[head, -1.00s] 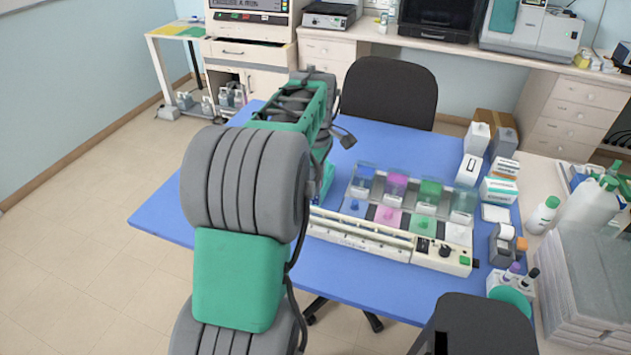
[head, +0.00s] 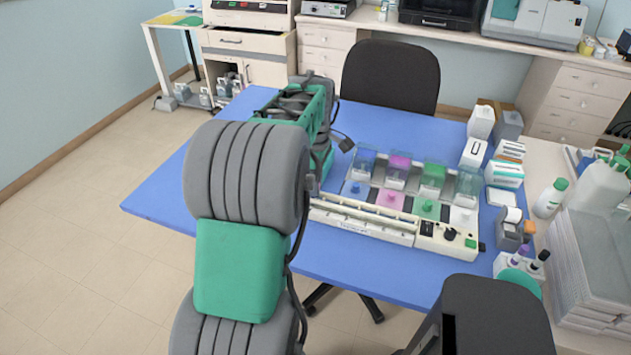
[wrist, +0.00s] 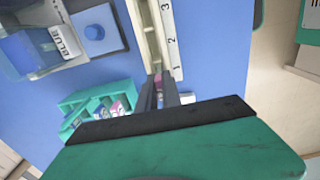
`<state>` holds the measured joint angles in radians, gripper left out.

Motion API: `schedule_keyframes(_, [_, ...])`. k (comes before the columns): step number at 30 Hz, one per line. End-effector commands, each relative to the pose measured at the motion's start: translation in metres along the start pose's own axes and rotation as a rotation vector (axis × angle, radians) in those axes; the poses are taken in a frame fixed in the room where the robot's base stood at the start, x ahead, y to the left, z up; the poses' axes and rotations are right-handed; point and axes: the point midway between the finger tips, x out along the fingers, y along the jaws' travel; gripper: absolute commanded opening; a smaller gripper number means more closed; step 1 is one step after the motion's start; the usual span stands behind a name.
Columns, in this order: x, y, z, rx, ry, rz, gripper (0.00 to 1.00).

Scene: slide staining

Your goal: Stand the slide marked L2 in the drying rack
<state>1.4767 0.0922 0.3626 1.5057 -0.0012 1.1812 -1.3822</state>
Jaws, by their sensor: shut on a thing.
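My gripper (wrist: 160,93) shows in the wrist view, its dark fingers shut on a small thin piece with a pinkish end (wrist: 158,80), seemingly a slide. Its mark is not readable. The fingers are at the near end of a long cream rack (wrist: 148,32) with a strip numbered 1, 2, 3; I cannot tell whether the piece touches it. The rack also shows in the head view (head: 350,218), in front of the staining station. A teal holder (wrist: 72,104) with several labelled slides is left of the fingers. In the head view my arm hides the gripper.
Staining jars stand behind the rack, including a blue one (wrist: 28,50) marked BLUE. A control panel (head: 449,239) is at the rack's right. Boxes (head: 503,172) and a tape dispenser (head: 511,228) stand further right. The blue table (head: 165,203) is clear at the left.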

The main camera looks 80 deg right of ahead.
Motion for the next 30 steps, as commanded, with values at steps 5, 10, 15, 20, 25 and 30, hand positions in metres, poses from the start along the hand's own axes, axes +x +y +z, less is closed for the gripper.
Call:
schedule_keyframes(5, [-0.0001, 0.0001, 0.0, 0.0, 0.0, 0.0, 0.0])
schedule_keyframes(10, [-0.0001, 0.0001, 0.0, 0.0, 0.0, 0.0, 0.0])
schedule_keyframes(15, [-0.0001, 0.0001, 0.0, 0.0, 0.0, 0.0, 0.0])
schedule_keyframes(20, [0.0015, 0.0, 0.0, 0.0, 0.0, 0.0, 0.0])
schedule_keyframes(25, [0.0037, -0.0001, 0.0, 0.0, 0.0, 0.0, 0.0])
schedule_keyframes(30, [0.0058, -0.0001, 0.0, 0.0, 0.0, 0.0, 0.0])
